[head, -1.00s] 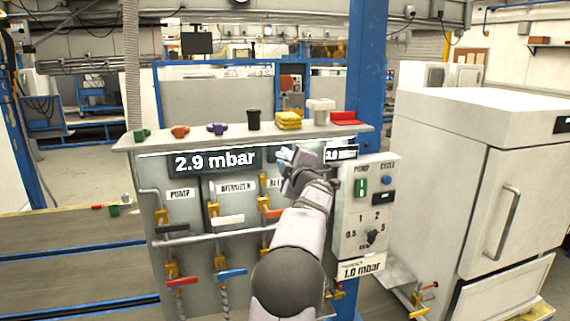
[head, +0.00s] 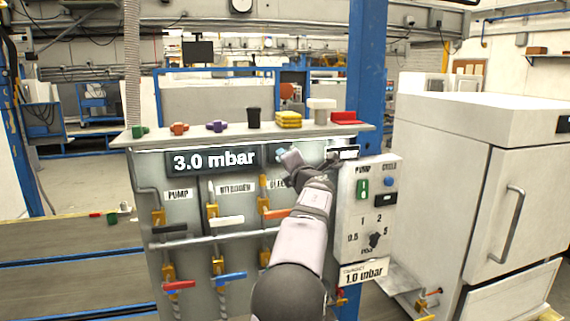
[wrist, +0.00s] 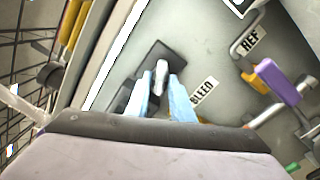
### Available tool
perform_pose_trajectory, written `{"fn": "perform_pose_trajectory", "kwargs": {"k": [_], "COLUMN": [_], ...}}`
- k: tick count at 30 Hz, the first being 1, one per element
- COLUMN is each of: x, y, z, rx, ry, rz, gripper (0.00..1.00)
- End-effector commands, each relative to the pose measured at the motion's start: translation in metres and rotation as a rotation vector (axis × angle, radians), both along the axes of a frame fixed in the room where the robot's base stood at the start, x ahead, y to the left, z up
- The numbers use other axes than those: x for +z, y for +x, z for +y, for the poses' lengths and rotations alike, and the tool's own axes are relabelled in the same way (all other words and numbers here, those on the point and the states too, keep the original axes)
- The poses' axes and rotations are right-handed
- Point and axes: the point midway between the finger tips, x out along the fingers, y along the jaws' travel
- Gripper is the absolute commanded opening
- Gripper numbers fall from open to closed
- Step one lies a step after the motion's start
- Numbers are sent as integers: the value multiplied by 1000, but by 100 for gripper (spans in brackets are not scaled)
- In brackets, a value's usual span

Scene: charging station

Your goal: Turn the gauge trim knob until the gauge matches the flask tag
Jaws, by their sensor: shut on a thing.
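The gauge display (head: 214,160) on the panel's upper left reads 3.0 mbar. My gripper (head: 281,153) is at the panel right of the display, over the BLEED column. In the wrist view, the light-blue fingers of my gripper (wrist: 160,88) are shut on a small pale knob (wrist: 161,70) on a dark plate.
Several valve handles, among them a white one (head: 227,221) and a blue one (head: 231,276), stick out below. The box at right has a selector dial (head: 374,240) and a 1.0 mbar label (head: 364,273). Small items stand on the shelf (head: 365,128) above.

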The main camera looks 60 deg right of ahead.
Motion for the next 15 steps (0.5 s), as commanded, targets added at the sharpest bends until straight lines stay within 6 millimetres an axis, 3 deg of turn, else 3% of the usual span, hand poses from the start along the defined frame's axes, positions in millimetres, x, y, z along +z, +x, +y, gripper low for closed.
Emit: {"fn": "perform_pose_trajectory", "kwargs": {"k": [15], "x": [-1], "y": [0], "z": [0], "rx": [0], "ry": [-66], "rz": [68], "gripper": [0]}}
